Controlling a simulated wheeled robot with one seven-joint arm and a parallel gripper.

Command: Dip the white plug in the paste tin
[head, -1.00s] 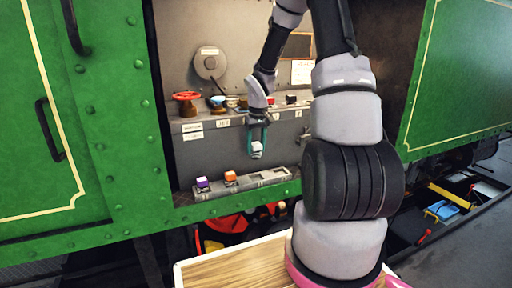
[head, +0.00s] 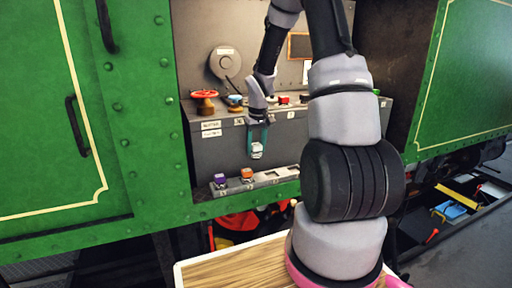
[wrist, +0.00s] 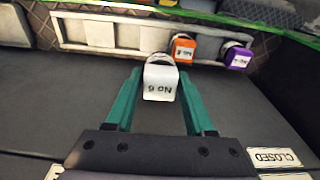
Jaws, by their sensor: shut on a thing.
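The white plug (head: 257,151), a small block marked "No 6" in the wrist view (wrist: 160,83), is held between the teal fingers of my gripper (head: 257,142). My gripper is shut on it and points down, in front of the dark box face and above the slotted rack. The fingers show on both sides of the plug in the wrist view (wrist: 158,95). I cannot surely pick out the paste tin; several small items stand on the ledge, including a blue-topped one (head: 234,100), partly crowded together.
The slotted rack (head: 272,177) holds a purple plug (head: 219,181) and an orange plug (head: 247,175) at its left; other slots look empty. A red handwheel (head: 204,100) stands on the ledge. Green panels flank the opening. My arm hides the right side.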

